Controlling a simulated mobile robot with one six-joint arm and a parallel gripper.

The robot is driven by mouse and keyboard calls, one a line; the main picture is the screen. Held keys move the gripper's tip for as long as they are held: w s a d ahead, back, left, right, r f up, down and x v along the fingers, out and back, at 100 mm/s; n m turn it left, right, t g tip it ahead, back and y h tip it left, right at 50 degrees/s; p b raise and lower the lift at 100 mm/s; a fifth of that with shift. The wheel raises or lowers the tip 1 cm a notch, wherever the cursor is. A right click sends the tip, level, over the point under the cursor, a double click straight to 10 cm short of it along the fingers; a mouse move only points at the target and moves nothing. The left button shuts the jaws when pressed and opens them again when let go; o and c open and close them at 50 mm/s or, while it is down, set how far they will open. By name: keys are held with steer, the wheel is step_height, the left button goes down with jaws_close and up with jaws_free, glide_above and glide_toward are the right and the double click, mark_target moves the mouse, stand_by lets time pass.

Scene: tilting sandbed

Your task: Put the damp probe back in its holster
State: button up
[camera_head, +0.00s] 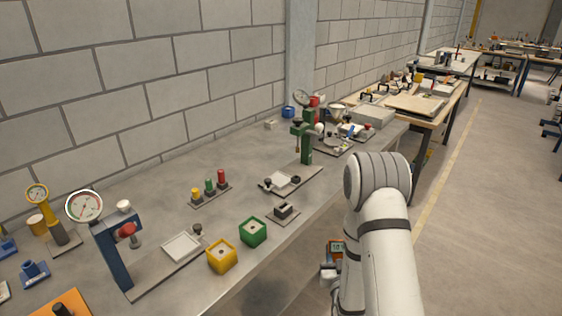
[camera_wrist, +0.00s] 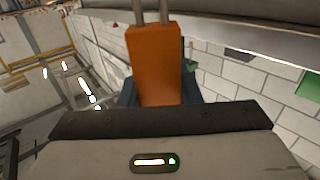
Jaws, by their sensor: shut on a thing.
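The damp probe, an orange block with two metal prongs (camera_wrist: 155,62), is in the middle of the wrist view, prongs toward the top edge. My gripper (camera_wrist: 157,97) is shut on it; dark blue finger parts show on both sides. In the head view an orange body with a small lit display (camera_head: 338,250) shows beside my arm, below the bench's front edge. My gripper (camera_head: 330,272) is there too, mostly hidden by my arm. I cannot make out which thing is the holster.
The long grey bench (camera_head: 130,185) runs along the block wall. It bears a blue gauge stand (camera_head: 113,255), a yellow box (camera_head: 221,257), a green box (camera_head: 253,232) and a green press (camera_head: 307,145). Clear floor (camera_head: 480,200) lies to the right.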

steer(key=shift+w+d+r, duration=0.1)
steer(key=shift+d, duration=0.1)
